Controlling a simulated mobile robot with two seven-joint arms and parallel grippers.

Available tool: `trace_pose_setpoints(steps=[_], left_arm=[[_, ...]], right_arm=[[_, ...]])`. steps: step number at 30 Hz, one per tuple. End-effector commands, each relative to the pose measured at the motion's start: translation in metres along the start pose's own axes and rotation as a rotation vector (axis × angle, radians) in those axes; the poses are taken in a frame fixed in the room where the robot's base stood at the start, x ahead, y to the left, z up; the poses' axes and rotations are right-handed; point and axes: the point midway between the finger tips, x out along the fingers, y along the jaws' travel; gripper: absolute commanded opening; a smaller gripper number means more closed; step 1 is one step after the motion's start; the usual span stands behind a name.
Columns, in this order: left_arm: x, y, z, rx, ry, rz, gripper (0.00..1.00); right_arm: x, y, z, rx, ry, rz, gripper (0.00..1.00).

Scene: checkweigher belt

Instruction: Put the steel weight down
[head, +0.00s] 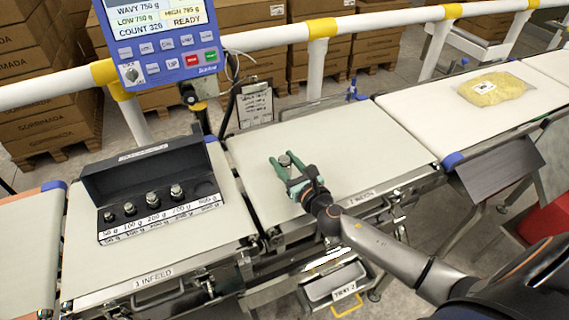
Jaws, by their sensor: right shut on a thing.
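My right gripper (280,159), with green fingers, is shut on a small steel weight (286,161) over the middle belt (330,146). The weight's knobbed top shows between the fingers. I cannot tell whether its base touches the belt. An open dark weight case (150,165) sits on the infeed belt (105,275) at the left. Several smaller steel weights (153,200) stand in its row, above gram labels. The place at the right end of the row, by the largest label, looks empty. My left gripper is not in view.
A blue display unit (165,45) stands behind the belts. A white guard rail (270,38) with yellow joints runs along the back. A bag of yellow product (496,88) lies on the right belt (425,110). The middle belt is otherwise clear.

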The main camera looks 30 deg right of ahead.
Motion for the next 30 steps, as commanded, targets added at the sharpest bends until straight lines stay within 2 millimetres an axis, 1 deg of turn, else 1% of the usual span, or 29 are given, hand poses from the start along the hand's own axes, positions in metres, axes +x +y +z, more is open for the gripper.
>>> trace_pose_setpoints(steps=[1, 4, 8, 9, 17, 23, 27, 30], left_arm=[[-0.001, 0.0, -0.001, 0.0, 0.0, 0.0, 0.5], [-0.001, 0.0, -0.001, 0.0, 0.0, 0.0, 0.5], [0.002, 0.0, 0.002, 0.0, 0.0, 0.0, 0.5], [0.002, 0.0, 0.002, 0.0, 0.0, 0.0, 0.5], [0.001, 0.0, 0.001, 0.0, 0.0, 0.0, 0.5], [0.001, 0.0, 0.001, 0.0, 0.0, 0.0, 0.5], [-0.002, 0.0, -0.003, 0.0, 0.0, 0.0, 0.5], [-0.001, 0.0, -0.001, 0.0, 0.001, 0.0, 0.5]], right_arm=[[0.001, 0.0, 0.003, 0.0, -0.005, 0.0, 0.0], [0.0, 0.0, 0.004, 0.0, -0.005, 0.0, 0.0], [0.001, 0.0, -0.001, 0.0, -0.004, 0.0, 0.0], [0.0, 0.0, -0.003, 0.0, 0.0, 0.0, 0.47], [0.0, 0.0, -0.002, 0.0, 0.0, 0.0, 0.76], [0.0, 0.0, -0.002, 0.0, 0.0, 0.0, 0.76], [0.0, 0.0, 0.004, 0.0, 0.0, 0.0, 0.76], [-0.012, 0.0, 0.0, -0.001, 0.002, 0.001, 0.76]])
